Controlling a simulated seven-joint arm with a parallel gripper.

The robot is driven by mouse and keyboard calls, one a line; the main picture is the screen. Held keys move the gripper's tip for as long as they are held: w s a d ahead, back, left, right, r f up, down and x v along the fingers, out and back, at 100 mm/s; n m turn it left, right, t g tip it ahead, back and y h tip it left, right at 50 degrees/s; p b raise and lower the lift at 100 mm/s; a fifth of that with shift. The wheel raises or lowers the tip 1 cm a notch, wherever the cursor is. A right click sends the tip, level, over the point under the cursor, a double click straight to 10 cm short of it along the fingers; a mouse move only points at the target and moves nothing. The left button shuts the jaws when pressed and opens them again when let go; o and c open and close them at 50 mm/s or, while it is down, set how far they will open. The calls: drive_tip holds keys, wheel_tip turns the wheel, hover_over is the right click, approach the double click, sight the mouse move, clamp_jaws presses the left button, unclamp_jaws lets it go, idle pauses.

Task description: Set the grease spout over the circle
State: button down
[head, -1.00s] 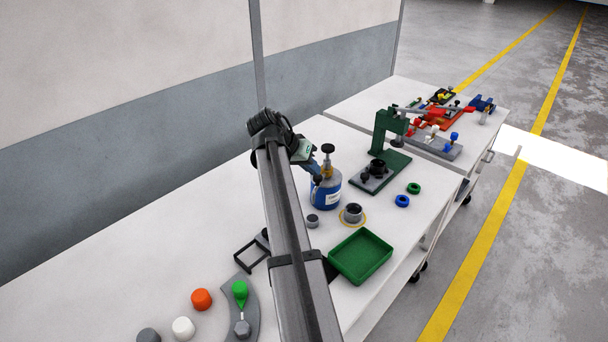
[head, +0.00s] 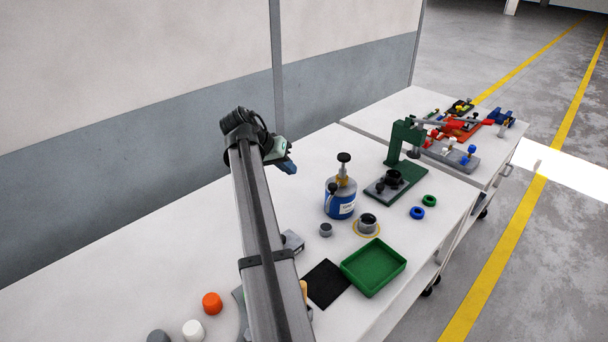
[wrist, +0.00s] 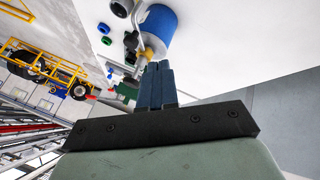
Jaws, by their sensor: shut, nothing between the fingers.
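The grease bottle (head: 341,205) is blue and grey with a brass collar and a black knob on top. It stands upright on the white table. Its spout appears as a thin pale pipe (wrist: 138,28) in the wrist view; in the head view a dark part hangs at the bottle's left side, too small to tell apart. The yellow circle (head: 379,233) is on the table to the right, around a grey cup (head: 367,222). My gripper (head: 290,168) is shut and empty, up and left of the bottle. The wrist view shows its fingers (wrist: 158,85) together, with the blue bottle (wrist: 162,25) beyond.
A small grey cap (head: 326,230) stands by the bottle. A green tray (head: 373,267) and black mat (head: 325,284) lie in front. A green press (head: 405,165) and blue and green rings (head: 417,213) are to the right. The table's back left is clear.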

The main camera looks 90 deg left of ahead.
approach(334, 193)
drive_tip(key=s+a+f, duration=0.3)
drive_tip(key=a+f, duration=0.1)
drive_tip(key=shift+w+d+r, duration=0.1)
drive_tip(key=shift+w+d, duration=0.15)
drive_tip(key=shift+w, duration=0.65)
drive_tip(key=shift+w+d, duration=0.25)
drive_tip(key=shift+w, duration=0.6)
drive_tip(key=shift+d, duration=0.1)
